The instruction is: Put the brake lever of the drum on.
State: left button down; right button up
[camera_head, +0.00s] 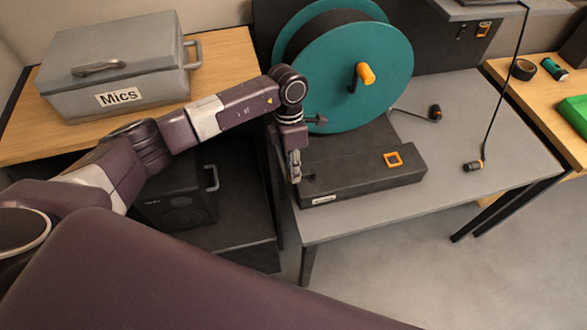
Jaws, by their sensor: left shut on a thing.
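The drum (352,72) is a large teal reel with an orange crank handle (366,74). It stands on a long black base (358,178) on the grey table. My left gripper (295,176) points down at the left end of this base. It is shut on a small dark part there, which looks like the brake lever (309,177). The fingers hide much of the lever, so its exact angle is hard to tell. My right gripper is not in view.
An orange square frame (393,159) lies on the base. Dark cables with plugs (473,166) are on the grey table (455,110), right of the drum. A grey "Mics" case (120,62) stands on the wooden table at left. A black speaker box (180,200) is below.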

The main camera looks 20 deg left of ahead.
pick_arm(q)
jog(key=n, duration=0.1)
jog(key=s+d+n, duration=0.1)
jog(key=n, duration=0.3)
jog(key=shift+s+d+t+h+b, duration=0.3)
jog(key=shift+s+d+t+h, duration=0.05)
jog(key=shift+s+t+h, duration=0.05)
jog(key=d+n, duration=0.1)
jog(key=n, duration=0.1)
jog(key=d+n, duration=0.1)
jog(key=n, duration=0.2)
jog(key=shift+s+d+t+b, duration=0.1)
jog(key=shift+s+t+b, duration=0.2)
jog(key=shift+s+t, duration=0.1)
jog(key=d+n, duration=0.1)
jog(key=n, duration=0.1)
jog(key=d+n, duration=0.1)
jog(key=n, duration=0.1)
jog(key=shift+t+b, duration=0.4)
jog(key=shift+w+d+r+n+t+b, duration=0.15)
jog(key=shift+d+n, duration=0.1)
jog(key=shift+n, duration=0.35)
jog(key=shift+w+d+f+n+t+b, duration=0.1)
jog(key=shift+d+n, duration=0.15)
jog(key=shift+n, duration=0.35)
jog(key=shift+w+d+r+n+t+b, duration=0.15)
jog(key=shift+d+n, duration=0.1)
jog(key=shift+n, duration=0.35)
